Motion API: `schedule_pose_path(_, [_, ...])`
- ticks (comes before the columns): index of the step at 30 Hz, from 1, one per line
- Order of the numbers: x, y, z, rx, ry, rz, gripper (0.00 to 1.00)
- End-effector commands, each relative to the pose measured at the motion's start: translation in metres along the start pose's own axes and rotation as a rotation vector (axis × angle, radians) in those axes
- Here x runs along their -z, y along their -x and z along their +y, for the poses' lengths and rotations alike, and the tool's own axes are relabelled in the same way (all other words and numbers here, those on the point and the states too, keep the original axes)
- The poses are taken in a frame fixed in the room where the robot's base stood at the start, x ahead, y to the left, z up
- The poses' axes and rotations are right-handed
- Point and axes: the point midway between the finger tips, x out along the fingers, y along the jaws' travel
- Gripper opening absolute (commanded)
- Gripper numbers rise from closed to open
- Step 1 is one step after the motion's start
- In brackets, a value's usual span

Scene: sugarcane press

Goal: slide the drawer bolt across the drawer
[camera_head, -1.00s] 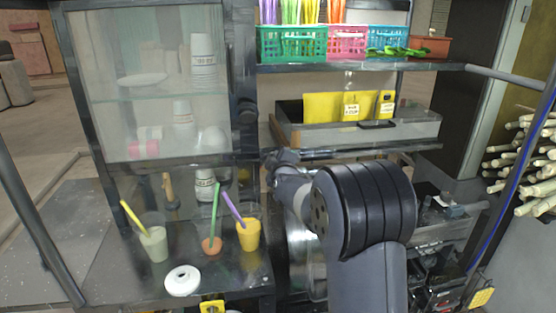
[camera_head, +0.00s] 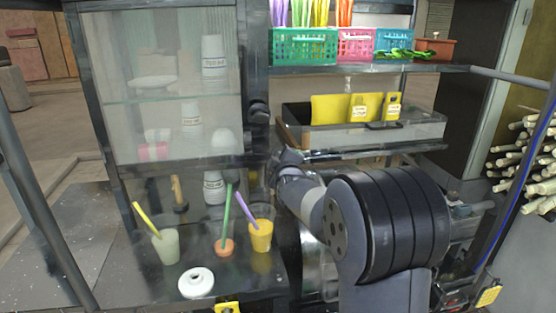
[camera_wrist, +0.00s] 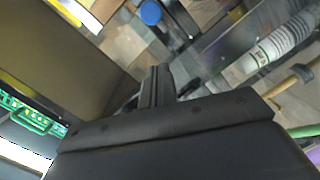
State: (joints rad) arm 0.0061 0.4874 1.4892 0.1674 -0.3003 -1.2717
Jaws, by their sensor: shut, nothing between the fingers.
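The drawer (camera_head: 425,130) is a grey open-topped box under the basket shelf in the head view, with yellow packets (camera_head: 330,108) standing in it. A small black piece (camera_head: 384,125) lies at its front rim; I cannot tell whether this is the bolt. My gripper (camera_head: 287,158) is at the drawer's lower left front corner, partly hidden by my wrist. In the wrist view, my gripper (camera_wrist: 157,84) has its fingers together and empty. A small dark part (camera_wrist: 188,88) shows just right of the fingertips. I cannot tell whether the gripper touches the drawer.
A glass-fronted cabinet (camera_head: 160,100) stands left of the gripper. Below it, a counter holds drink cups with straws (camera_head: 261,235) and a white ring-shaped thing (camera_head: 196,282). Coloured baskets (camera_head: 305,46) stand on the shelf above. Cane stalks (camera_head: 530,160) are at the right.

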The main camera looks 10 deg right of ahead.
Motion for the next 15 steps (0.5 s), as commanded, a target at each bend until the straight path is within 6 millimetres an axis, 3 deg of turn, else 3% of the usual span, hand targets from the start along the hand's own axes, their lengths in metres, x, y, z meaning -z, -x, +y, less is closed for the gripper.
schedule_pose_path(9, [0.001, 0.048, -0.001, -0.001, 0.001, 0.003, 0.00])
schedule_pose_path(15, [0.001, 0.066, -0.001, -0.001, 0.000, 0.003, 0.00])
